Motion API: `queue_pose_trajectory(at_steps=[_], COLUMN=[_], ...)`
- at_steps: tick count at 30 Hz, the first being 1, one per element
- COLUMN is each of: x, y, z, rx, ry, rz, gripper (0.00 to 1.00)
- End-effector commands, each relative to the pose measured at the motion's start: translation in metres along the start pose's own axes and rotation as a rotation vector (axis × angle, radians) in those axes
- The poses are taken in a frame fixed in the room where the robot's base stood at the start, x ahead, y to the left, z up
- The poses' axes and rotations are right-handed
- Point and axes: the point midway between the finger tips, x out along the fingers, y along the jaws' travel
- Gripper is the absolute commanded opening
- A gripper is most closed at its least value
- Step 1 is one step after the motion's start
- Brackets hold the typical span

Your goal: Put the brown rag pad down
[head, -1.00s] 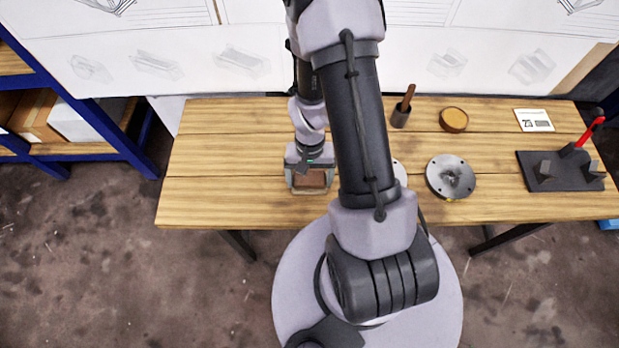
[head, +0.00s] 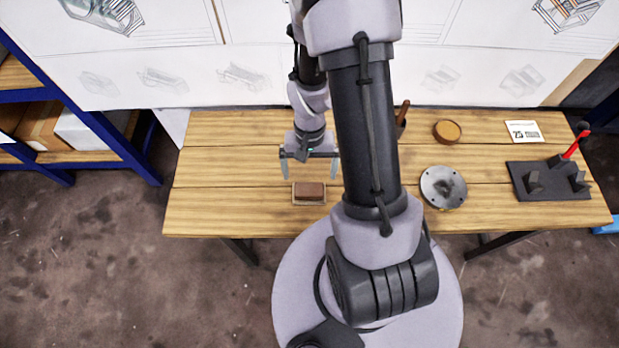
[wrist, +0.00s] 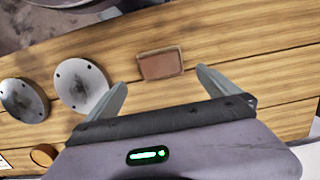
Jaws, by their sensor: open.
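The brown rag pad (head: 309,191) lies flat near the front of the wooden table, on a thin pale base or tray (head: 309,203) that shows around its edges. It also shows in the wrist view (wrist: 160,65), beyond my fingertips. My gripper (head: 310,178) is open and empty, a little behind the pad in the head view and apart from it. In the wrist view the two fingers (wrist: 160,82) are spread wide with bare wood between them.
A round metal flange (head: 443,188) lies right of my arm; the wrist view shows a second disc (wrist: 81,86) beside it. A dark fixture plate (head: 530,192) with a red handle, a tan round dish (head: 447,131) and a printed card (head: 523,131) are further right. The table's left part is clear.

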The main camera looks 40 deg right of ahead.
Motion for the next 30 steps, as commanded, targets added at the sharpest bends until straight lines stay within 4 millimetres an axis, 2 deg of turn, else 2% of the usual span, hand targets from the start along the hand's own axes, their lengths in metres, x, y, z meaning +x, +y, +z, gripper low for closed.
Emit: queue_pose_trajectory(at_steps=[1,6,8,11,12,13,15,18,21,24,30], x=[-0.014,-0.035,-0.057,-0.123,-0.154,-0.176,-0.222,-0.269,-0.293,-0.303,-0.305], y=[0.000,-0.003,-0.011,-0.035,-0.046,-0.054,-0.067,-0.078,-0.080,-0.079,-0.079], z=[0.000,-0.001,-0.001,0.010,0.021,0.032,0.063,0.112,0.151,0.172,0.179], rx=[0.001,-0.003,-0.012,-0.046,-0.064,-0.079,-0.114,-0.167,-0.209,-0.233,-0.240], ry=[0.002,0.013,0.046,0.151,0.201,0.238,0.318,0.417,0.482,0.514,0.523], rz=[-0.001,-0.004,-0.014,-0.056,-0.082,-0.104,-0.161,-0.249,-0.321,-0.363,-0.376], gripper=[1.00,1.00,1.00,1.00,1.00,1.00,1.00,1.00,1.00,1.00,1.00])
